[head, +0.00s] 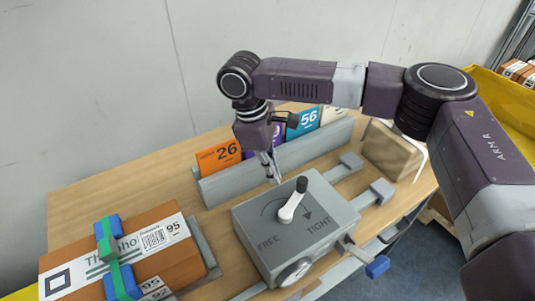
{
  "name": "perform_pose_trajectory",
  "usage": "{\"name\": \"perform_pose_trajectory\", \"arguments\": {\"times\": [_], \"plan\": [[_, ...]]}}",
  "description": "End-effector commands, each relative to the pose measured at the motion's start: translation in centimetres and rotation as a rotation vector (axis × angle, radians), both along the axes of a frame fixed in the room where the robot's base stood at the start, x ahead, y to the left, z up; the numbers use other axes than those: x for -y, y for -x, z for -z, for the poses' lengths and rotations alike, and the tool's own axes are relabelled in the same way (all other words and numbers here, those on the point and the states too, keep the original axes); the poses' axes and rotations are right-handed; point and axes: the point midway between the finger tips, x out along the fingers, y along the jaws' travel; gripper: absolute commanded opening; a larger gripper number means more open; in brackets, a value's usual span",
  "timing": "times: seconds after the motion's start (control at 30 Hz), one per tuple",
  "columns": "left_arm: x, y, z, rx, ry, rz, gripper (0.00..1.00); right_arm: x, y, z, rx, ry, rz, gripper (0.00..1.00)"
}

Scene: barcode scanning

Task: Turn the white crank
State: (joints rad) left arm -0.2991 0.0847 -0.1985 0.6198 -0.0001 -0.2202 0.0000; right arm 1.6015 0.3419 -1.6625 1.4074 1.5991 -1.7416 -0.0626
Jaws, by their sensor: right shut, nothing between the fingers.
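The white crank (291,205) sits on top of a grey box (257,231) marked FREE and TIGHT, with a curved arrow around it. The crank has a black knob (302,184) at its upper right end. My right gripper (272,179) points down just behind and to the left of the crank, near the box's back edge. Its fingers are together and hold nothing; they look apart from the crank. My left gripper is not in view.
A grey rack (222,187) with numbered cards stands behind the box. A cardboard parcel (160,262) with blue and green straps lies at the left. A blue-tipped lever (377,267) sticks out at the right. A brown block (391,150) stands at the back right.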

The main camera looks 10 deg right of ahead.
Motion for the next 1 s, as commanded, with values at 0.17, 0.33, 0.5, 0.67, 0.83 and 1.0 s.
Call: {"name": "perform_pose_trajectory", "arguments": {"times": [0.17, 0.33, 0.5, 0.67, 0.83, 1.0], "plan": [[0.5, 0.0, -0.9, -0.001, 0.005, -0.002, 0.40, 2.4, 1.0, -0.6, 0.002, -0.001, 0.003, 0.00], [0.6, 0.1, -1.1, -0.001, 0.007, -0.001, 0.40, 3.2, 1.5, -0.5, 0.002, -0.001, 0.002, 0.00], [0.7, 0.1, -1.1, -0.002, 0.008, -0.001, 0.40, 3.3, 1.6, -0.4, 0.002, -0.002, 0.001, 0.00], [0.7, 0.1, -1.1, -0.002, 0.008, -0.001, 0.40, 3.3, 1.5, -0.4, 0.002, -0.001, 0.002, 0.00], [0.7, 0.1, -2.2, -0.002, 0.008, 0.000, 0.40, 3.5, 1.6, -0.7, -0.001, -0.002, 0.022, 0.00], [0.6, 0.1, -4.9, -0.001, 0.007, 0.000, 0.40, 4.0, 1.9, -1.1, -0.004, -0.001, 0.095, 0.00]]}}
